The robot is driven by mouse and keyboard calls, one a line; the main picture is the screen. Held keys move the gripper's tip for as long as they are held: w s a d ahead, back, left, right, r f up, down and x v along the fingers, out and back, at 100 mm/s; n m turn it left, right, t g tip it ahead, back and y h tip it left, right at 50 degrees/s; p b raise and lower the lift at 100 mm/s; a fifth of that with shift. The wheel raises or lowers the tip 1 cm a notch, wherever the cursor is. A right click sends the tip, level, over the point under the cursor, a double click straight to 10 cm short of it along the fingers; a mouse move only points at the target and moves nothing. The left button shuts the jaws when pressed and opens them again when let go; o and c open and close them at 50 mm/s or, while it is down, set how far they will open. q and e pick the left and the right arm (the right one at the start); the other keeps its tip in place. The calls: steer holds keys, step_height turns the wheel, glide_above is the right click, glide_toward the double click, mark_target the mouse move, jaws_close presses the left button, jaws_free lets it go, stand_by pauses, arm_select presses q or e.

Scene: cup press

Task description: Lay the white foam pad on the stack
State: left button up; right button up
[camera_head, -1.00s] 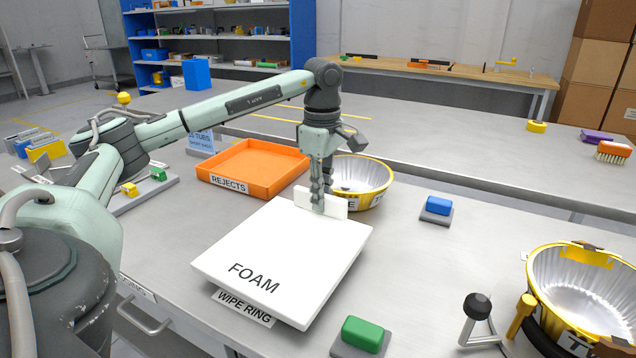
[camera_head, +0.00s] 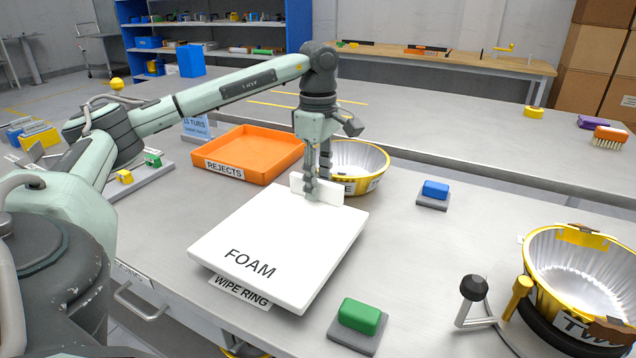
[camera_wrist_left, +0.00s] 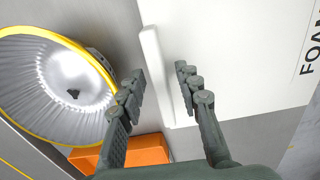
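The white foam pad (camera_head: 290,235), marked FOAM, is a flat slab at the table's near middle. A thin white upright tab (camera_head: 298,184) stands at its far edge. My left gripper (camera_head: 316,194) points down at this tab. In the left wrist view its fingers (camera_wrist_left: 158,82) stand apart on both sides of the tab (camera_wrist_left: 158,60), with visible gaps, so it is open. A metal bowl with a yellow rim (camera_head: 570,268) sits at the right in a dark holder. I cannot tell which thing is the stack. My right gripper is out of view.
An orange REJECTS tray (camera_head: 250,152) and another yellow-rimmed bowl (camera_head: 362,162) are behind the pad. A green button (camera_head: 359,316) and a black-knobbed lever (camera_head: 474,288) stand near the front, a blue button (camera_head: 435,189) farther back.

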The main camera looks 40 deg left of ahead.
arm_select(q)
step_height(320, 180, up, 6)
steer(key=shift+w+d+r, duration=0.1)
steer(key=shift+w+r, duration=0.05)
steer(key=shift+o, duration=0.5)
steer(key=shift+r, duration=0.7)
steer(key=n, duration=1.8)
steer(key=shift+n, duration=0.4)
steer(key=n, duration=0.9)
steer(key=shift+p, duration=0.3)
steer(key=n, duration=0.7)
steer(key=shift+n, duration=0.4)
steer(key=shift+f+b, duration=0.4)
steer(key=shift+f, duration=1.15)
steer(key=f, duration=0.3)
steer(key=shift+s+a+f, duration=0.25)
steer(key=shift+a, duration=0.1)
steer(key=shift+f, duration=0.6)
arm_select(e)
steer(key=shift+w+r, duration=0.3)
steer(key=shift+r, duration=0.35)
